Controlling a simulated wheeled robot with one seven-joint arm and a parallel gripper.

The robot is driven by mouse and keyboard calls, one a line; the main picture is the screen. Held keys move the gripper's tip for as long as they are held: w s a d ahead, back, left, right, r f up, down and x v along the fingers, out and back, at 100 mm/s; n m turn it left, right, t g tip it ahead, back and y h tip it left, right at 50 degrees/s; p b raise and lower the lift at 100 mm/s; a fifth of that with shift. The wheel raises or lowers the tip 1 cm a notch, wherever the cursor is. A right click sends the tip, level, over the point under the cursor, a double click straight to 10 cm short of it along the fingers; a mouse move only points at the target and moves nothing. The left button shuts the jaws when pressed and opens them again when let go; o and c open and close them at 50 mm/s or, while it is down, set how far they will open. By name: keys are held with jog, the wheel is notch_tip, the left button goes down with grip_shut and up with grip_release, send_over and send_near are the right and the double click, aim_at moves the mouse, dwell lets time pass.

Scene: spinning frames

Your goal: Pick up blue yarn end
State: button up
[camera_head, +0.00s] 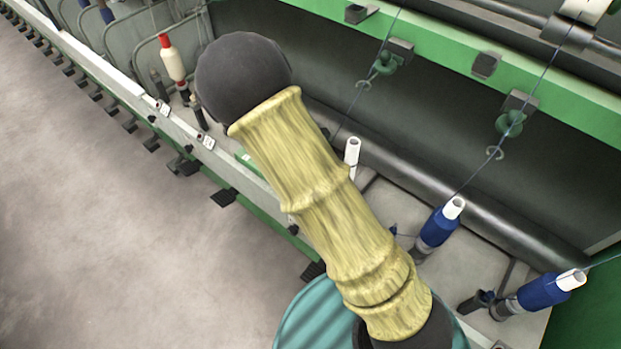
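Thin blue yarn (473,180) runs from a blue bobbin with a white tube top (437,228) up through a ring guide (494,153) towards the top right. Another blue bobbin (540,292) at the lower right has a strand leading off the right edge. A third thin strand (349,112) hangs from a guide (363,85) at top centre and passes down towards my arm. Its lower end is hard to make out. A bare white tube (352,150) stands below it, partly hidden by my yellow-sleeved arm. My gripper is not in view.
The green rail (450,45) with dark guides crosses the top right. A dark roller (480,215) runs behind the bobbins. A cream bobbin with a red top (172,60) stands at the upper left. The grey floor (90,200) at the left is clear.

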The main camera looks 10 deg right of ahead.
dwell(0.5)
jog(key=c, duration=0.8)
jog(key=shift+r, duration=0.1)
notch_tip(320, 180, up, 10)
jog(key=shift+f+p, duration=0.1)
jog(key=shift+p, duration=0.4)
